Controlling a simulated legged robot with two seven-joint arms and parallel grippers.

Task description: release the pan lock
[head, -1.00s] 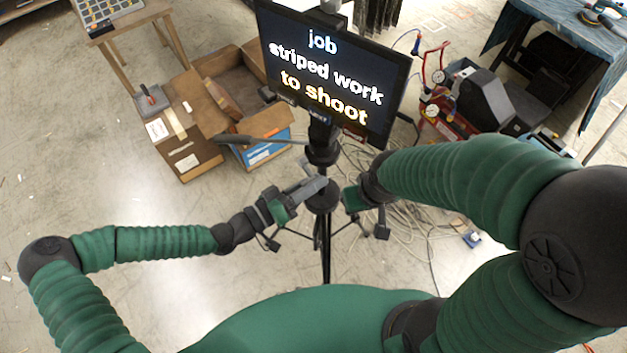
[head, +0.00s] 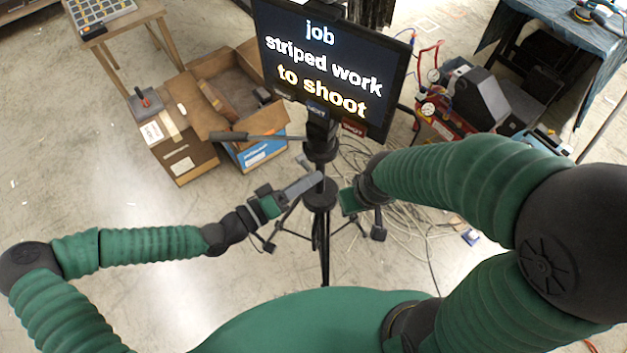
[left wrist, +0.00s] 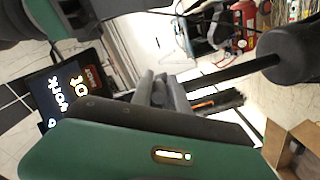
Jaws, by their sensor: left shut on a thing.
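A black tripod (head: 323,225) stands in front of me and carries a screen (head: 335,60) with the words "job striped work to shoot". Its dark pan handle (head: 262,137) points left; it also shows in the left wrist view (left wrist: 235,73). My left gripper (head: 316,181) reaches the tripod head from the left, below the handle. Its fingers (left wrist: 160,88) are shut on the pan lock, which they and the tripod head mostly hide. My right gripper (head: 350,201) is just right of the tripod head; its fingers cannot be made out.
Open cardboard boxes (head: 190,150) lie behind on the left, near a wooden table (head: 125,18). A red machine (head: 445,115) stands behind on the right. Loose cables (head: 410,215) cover the floor right of the tripod.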

